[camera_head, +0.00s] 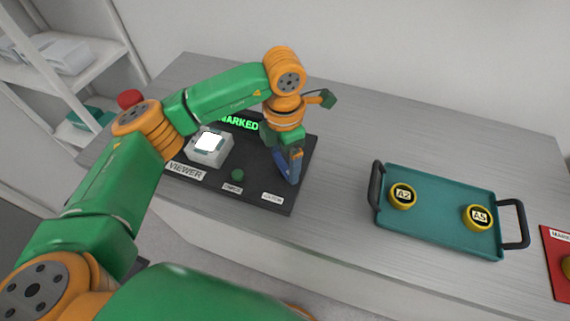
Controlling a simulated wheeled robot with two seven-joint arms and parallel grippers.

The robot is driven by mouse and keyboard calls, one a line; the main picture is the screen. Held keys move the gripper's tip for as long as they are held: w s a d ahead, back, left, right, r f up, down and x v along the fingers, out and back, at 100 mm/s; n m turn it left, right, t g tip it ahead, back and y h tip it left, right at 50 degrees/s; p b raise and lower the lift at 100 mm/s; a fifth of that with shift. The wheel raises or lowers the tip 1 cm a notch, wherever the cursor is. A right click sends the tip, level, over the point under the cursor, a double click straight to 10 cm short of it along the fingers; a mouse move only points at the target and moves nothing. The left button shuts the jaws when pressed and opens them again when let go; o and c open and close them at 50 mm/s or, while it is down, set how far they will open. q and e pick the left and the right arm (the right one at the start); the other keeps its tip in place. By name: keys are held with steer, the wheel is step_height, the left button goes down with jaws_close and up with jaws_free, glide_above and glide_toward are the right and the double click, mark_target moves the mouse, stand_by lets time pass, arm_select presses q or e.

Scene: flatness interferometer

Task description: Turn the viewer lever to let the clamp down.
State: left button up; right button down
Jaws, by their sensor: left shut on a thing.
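The viewer unit stands on a black panel (255,190) on the grey bench. Its white box (222,152) has a bright lit top and a VIEWER label (186,170) in front. My left gripper (290,172) points down over the right part of the panel, to the right of the white box. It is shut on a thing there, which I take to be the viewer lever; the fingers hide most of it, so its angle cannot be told. A blue part shows at the fingers. The clamp cannot be made out clearly. My right gripper is out of view.
A green display reading MARKED (240,123) is partly behind my arm. A green button (238,175) is on the panel. A teal tray (440,232) holds yellow pieces A2 (403,196) and A5 (478,216). A red mat (555,260) lies far right. The bench between panel and tray is clear.

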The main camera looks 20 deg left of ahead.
mark_target(282, 163)
arm_select(q)
steer(key=m+b, duration=0.3)
steer(key=m, duration=0.1)
steer(key=shift+r+m+b, duration=0.15)
steer(key=shift+m+b, duration=0.8)
steer(key=shift+m, duration=1.45)
steer(key=o, duration=1.1)
steer(key=shift+a, duration=0.1)
steer(key=shift+c, duration=0.2)
steer(key=shift+a, duration=0.1)
steer(key=shift+r, duration=0.35)
step_height(282, 163, up, 6)
steer(key=shift+s+r, duration=0.1)
steer(key=shift+r, duration=0.1)
